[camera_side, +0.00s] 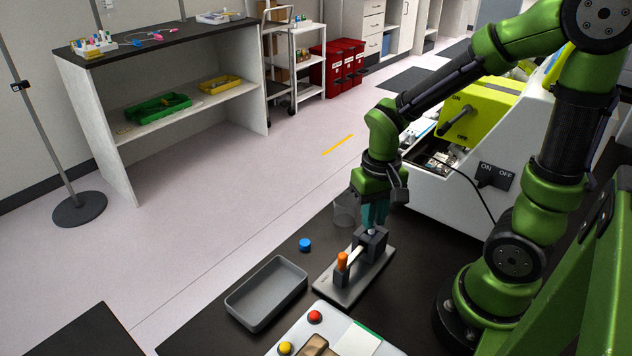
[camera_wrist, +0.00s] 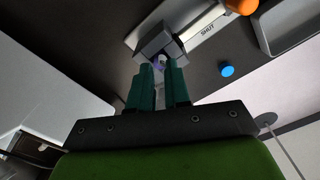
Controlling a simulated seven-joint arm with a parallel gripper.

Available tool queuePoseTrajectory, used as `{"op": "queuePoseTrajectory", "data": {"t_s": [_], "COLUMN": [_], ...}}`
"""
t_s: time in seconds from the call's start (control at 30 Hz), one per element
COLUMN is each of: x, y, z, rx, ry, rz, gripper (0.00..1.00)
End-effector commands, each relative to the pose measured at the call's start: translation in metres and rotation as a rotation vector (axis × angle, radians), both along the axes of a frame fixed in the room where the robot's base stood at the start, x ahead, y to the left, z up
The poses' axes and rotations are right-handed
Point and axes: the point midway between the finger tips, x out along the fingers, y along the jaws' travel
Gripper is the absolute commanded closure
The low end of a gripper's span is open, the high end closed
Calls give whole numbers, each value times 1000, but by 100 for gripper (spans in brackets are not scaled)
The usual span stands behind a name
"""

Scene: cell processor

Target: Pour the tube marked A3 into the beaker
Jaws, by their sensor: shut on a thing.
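My gripper (camera_wrist: 158,82) points down at a dark grey block (camera_wrist: 157,42) on a grey plate. It also shows in the side view (camera_side: 375,222), right above the block. Its teal fingers are closed around a small pale, purplish tube (camera_wrist: 158,66) at the block. Most of the tube is hidden by the fingers and block, and no A3 marking can be read. A clear beaker (camera_side: 343,213) stands just left of the gripper in the side view. A blue cap (camera_side: 305,245) lies on the black bench, apart from the gripper; it also shows in the wrist view (camera_wrist: 227,71).
An orange-ended handle (camera_side: 342,262) sits on the plate (camera_side: 340,291), with SHUT lettered beside it in the wrist view. An empty grey tray (camera_side: 247,309) lies to the left. A panel with red (camera_side: 315,316) and yellow buttons is in front. A white machine (camera_side: 440,195) stands behind right.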

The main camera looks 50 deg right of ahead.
Motion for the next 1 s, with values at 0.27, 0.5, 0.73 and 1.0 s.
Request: {"op": "queuePoseTrajectory", "data": {"t_s": [0.27,0.5,0.73,1.0], "x": [0,0,0,1], "y": [0,0,0,0], "z": [0,5,11,25], "rx": [0,-1,-1,0], "ry": [0,-2,-1,-4], "rz": [0,1,1,0], "gripper": [100,100,100,100]}}
